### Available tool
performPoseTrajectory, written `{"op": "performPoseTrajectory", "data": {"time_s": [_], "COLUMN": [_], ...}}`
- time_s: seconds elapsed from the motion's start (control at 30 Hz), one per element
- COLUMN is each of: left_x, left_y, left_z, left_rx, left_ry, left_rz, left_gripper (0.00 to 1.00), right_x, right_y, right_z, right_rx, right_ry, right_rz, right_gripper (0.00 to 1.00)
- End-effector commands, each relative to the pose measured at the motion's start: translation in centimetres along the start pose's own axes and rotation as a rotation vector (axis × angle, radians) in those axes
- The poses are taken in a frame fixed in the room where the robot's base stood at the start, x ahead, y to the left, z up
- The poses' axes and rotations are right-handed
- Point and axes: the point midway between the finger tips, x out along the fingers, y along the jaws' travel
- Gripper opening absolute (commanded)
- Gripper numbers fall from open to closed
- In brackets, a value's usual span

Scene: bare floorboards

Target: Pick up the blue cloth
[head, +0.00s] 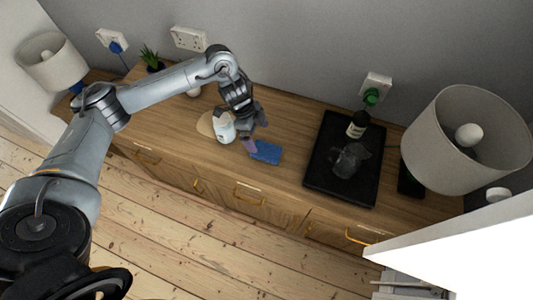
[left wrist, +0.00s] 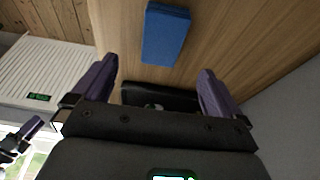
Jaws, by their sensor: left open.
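The blue cloth (head: 266,152) is a flat, folded rectangle lying on the wooden cabinet top near its front edge. In the left wrist view the cloth (left wrist: 166,34) lies beyond the fingertips, roughly between their lines. My left gripper (head: 249,135) is above the cabinet, close to the cloth's left end in the head view. In the left wrist view its two purple fingers (left wrist: 158,75) are spread apart with nothing between them. I cannot tell the exact height of the fingers above the cloth.
A white cup-like object (head: 223,128) stands just left of my left gripper. To the right, a black tray (head: 318,176) holds a dark bottle (head: 357,124) and a glass item (head: 348,160). A large lamp (head: 451,140) stands at the right end. A small plant (head: 151,58) stands behind my arm.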

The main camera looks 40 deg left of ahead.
Motion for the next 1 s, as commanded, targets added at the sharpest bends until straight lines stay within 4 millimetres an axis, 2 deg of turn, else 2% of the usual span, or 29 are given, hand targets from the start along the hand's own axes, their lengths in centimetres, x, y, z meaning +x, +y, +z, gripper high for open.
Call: {"op": "performPoseTrajectory", "data": {"time_s": [0.3,0.57,0.83,1.0], "left_x": [4.1,5.6,8.9,10.1], "left_y": [0.0,0.0,-0.1,-0.2], "left_z": [0.0,0.1,0.4,0.4], "left_rx": [0.001,0.001,0.0,0.001], "left_ry": [0.001,0.001,0.001,0.001], "left_rz": [0.001,0.002,0.003,0.0], "left_gripper": [1.0,1.0,1.0,1.0], "right_x": [0.4,0.7,1.4,1.6], "right_y": [0.0,0.1,0.2,0.3], "right_z": [-0.4,-0.4,-0.1,0.0], "right_rx": [0.003,0.003,-0.003,-0.005], "right_ry": [0.016,0.015,0.013,0.012], "right_rz": [0.0,0.001,0.006,0.008], "right_gripper": [0.43,0.43,0.43,0.43]}}
